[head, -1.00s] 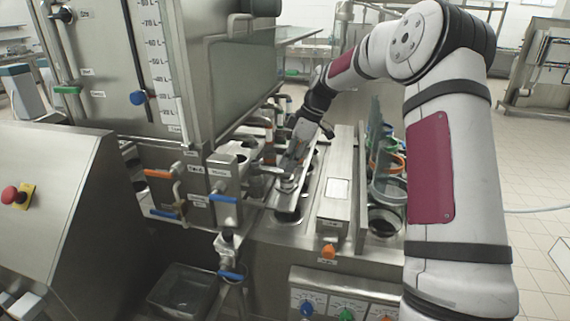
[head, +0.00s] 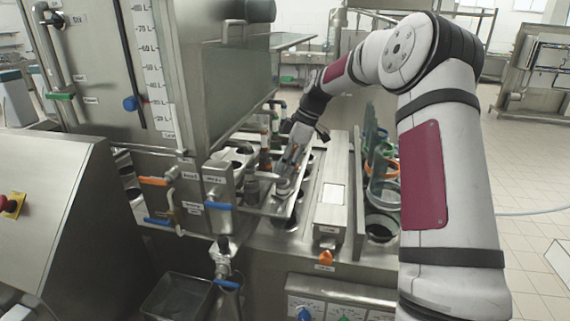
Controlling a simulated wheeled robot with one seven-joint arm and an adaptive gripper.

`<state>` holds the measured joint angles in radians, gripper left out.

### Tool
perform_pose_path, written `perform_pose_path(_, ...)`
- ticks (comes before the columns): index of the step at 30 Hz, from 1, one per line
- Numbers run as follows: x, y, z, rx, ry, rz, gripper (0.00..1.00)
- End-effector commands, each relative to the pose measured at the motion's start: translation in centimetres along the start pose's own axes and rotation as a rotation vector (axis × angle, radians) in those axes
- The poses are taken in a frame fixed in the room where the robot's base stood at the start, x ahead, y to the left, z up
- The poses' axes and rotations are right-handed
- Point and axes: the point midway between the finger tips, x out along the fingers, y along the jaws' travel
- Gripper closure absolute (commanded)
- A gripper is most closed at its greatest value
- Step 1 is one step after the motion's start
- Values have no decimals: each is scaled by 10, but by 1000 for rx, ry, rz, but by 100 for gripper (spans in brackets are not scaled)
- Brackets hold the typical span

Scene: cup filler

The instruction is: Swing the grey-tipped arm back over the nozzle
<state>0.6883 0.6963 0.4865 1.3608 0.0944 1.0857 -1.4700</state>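My gripper (head: 287,181) reaches down over the cup filler's steel deck, beside the filling unit below the tank. It looks close to a small grey cylindrical part there, but I cannot tell whether it touches it. Its fingers are small and partly merged with the metal behind, so their opening does not show. The grey-tipped arm and the nozzle cannot be told apart clearly in this area.
A steel box with a white label (head: 333,193) stands right of my gripper. Stacked coloured rings (head: 383,170) stand beyond it. The large tank (head: 225,70) rises at the left.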

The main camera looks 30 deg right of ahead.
Motion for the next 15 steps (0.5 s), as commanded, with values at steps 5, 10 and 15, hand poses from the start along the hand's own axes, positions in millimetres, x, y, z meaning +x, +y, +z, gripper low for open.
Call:
perform_pose_path(5,-12,0,0,1,0,2,67)
perform_pose_path(10,-42,1,0,0,0,4,67)
perform_pose_path(15,-78,1,0,0,0,5,67)
